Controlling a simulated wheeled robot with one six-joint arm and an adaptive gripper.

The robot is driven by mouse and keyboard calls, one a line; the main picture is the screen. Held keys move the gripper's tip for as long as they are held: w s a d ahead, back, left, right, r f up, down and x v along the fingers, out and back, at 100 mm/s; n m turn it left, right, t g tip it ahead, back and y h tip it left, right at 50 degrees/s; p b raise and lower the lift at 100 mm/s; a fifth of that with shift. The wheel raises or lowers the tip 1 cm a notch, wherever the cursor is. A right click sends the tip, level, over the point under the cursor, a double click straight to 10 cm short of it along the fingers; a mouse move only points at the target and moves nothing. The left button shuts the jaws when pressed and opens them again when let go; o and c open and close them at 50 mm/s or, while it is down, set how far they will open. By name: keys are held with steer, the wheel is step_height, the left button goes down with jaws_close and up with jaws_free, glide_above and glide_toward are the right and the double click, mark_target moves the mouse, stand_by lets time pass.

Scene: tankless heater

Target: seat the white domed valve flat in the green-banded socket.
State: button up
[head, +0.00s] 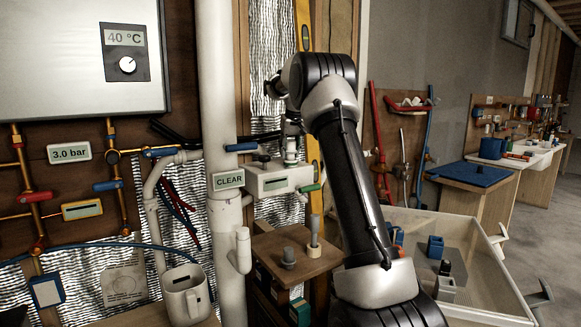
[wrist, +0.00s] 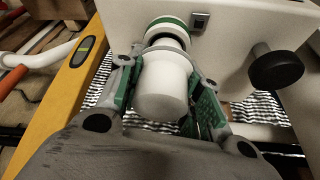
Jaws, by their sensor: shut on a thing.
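The white domed valve (wrist: 163,92) is between the two green-padded fingers of my gripper (wrist: 160,88) in the wrist view, and the gripper is shut on it. The green-banded socket (wrist: 167,20) is just beyond the valve's far end, on the white box (wrist: 230,55). A dark ring shows between them; I cannot tell whether the valve touches the socket or sits flat. In the head view my gripper (head: 292,124) is small and partly hidden by my arm, above the white box (head: 277,179). The valve and socket are hard to separate there.
A black knob (wrist: 276,68) projects from the box at right in the wrist view, and a yellow level (wrist: 70,75) runs along the left. A white pipe (head: 218,130) stands left of the box. A small shelf with two pegs (head: 298,255) is below.

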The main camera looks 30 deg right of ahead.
steer(key=shift+f, duration=0.1)
stand_by(0.3)
steer(key=shift+r, duration=0.5)
stand_by(0.3)
steer(key=shift+f, duration=0.65)
stand_by(0.9)
steer(key=o, duration=1.2)
